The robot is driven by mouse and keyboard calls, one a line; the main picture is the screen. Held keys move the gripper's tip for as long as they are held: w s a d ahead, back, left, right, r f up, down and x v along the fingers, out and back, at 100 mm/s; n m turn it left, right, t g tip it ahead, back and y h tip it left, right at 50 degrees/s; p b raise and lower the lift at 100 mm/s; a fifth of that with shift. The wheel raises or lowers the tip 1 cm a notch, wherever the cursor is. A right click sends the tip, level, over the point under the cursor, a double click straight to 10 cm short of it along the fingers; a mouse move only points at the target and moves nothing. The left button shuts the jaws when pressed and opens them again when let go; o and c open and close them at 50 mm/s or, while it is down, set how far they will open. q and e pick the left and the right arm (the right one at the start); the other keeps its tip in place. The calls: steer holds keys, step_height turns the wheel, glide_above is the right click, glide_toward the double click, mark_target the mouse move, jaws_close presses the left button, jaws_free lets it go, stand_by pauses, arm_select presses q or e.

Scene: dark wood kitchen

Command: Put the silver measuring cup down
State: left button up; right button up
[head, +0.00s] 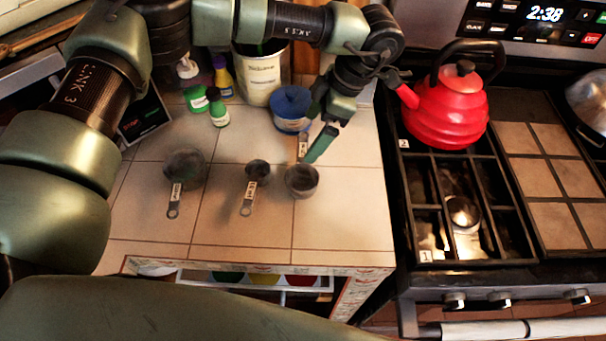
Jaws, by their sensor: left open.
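Three measuring cups lie on the tiled counter. The right one, a silver cup (302,183), sits near the counter's right side with its handle pointing away from me. A middle, smaller cup (257,170) and a larger, darker left cup (184,165) have their handles pointing towards me. My left gripper (316,132) is open just beyond the right cup, beside its handle. The fingers hide part of the area around the handle. I cannot tell whether a finger touches it. My right gripper is not in view.
A blue lidded jar (291,108), a white canister (260,77) and small green-capped bottles (217,108) stand at the back. A red kettle (446,108) is on the stove at right. An open drawer (302,283) shows below the counter. Front tiles are clear.

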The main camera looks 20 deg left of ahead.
mark_target(303, 146)
arm_select(q)
steer(key=p+x, duration=0.1)
steer(key=x, duration=0.2)
steer(key=shift+a+f+p, duration=0.15)
steer(key=shift+f+p, duration=0.15)
steer(key=shift+f, duration=0.05)
steer(key=shift+a+f, duration=0.15)
steer(key=shift+f, duration=0.35)
steer(key=c, duration=1.5)
steer(key=shift+c, duration=0.6)
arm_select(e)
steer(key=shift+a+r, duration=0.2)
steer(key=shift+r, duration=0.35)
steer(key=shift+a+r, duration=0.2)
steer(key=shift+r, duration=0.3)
arm_select(q)
steer(key=shift+r, duration=0.1)
